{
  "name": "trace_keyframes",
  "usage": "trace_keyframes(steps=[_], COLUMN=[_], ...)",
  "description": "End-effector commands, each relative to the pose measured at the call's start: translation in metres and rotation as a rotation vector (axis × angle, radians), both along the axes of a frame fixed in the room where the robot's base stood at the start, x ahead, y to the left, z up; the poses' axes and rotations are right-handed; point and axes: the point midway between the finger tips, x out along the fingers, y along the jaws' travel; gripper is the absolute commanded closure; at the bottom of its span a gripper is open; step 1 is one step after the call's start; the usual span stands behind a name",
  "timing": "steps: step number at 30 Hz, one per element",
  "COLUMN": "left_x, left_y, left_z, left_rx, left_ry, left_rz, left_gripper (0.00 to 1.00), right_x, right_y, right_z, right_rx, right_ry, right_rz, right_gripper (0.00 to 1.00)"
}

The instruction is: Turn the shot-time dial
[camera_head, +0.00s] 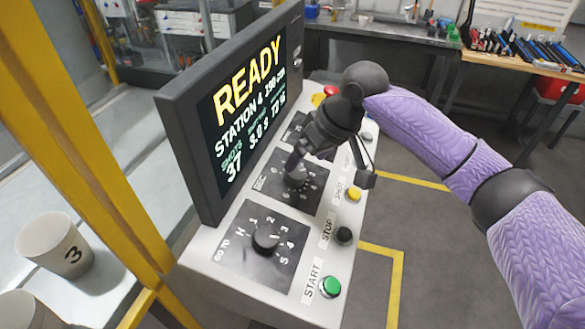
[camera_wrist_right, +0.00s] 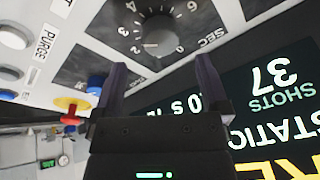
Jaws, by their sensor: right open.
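The shot-time dial, a black knob marked SEC (camera_head: 297,180), sits on the middle dark plate of the sloping white panel. In the right wrist view the dial (camera_wrist_right: 158,33) is grey-black with white numbers around it. Its white pointer mark is on the left side, near the low numbers. My right gripper (camera_head: 330,172) is above the panel by this dial and partly covers it in the head view. In the wrist view its two fingers (camera_wrist_right: 162,66) are spread and empty, with the dial just beyond the tips. A gap to the knob cannot be judged exactly. My left gripper is not in view.
The GO TO dial (camera_head: 266,238) is in front. A screen (camera_head: 245,105) reading READY stands close left. A red button (camera_head: 330,91) is behind. Cups (camera_head: 55,245) stand far left.

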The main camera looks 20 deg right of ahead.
Motion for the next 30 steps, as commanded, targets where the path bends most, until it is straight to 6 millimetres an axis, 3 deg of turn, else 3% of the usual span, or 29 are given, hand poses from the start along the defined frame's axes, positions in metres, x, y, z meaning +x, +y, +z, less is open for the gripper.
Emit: trace_keyframes(steps=[1, 6, 16, 27, 29, 30], left_x=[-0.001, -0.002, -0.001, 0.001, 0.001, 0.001], left_y=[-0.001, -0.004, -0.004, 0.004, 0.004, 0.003], left_z=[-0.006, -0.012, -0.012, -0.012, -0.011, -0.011], left_rx=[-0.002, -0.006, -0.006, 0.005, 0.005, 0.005], left_ry=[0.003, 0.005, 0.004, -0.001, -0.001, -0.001], left_rz=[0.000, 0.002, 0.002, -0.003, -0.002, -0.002], left_gripper=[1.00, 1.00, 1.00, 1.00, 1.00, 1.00], right_x=[0.003, 0.010, 0.012, 0.012, 0.012, 0.012], right_y=[0.004, 0.013, 0.015, 0.015, 0.015, 0.015], right_z=[-0.013, -0.036, -0.040, -0.040, -0.040, -0.040], right_rx=[0.000, -0.001, -0.001, -0.001, -0.001, -0.001], right_ry=[0.002, 0.001, -0.002, -0.002, -0.002, -0.002], right_rz=[0.001, 0.001, 0.001, 0.001, 0.001, 0.001], right_gripper=[0.05, 0.05, 0.07, 0.85, 0.98, 0.99])
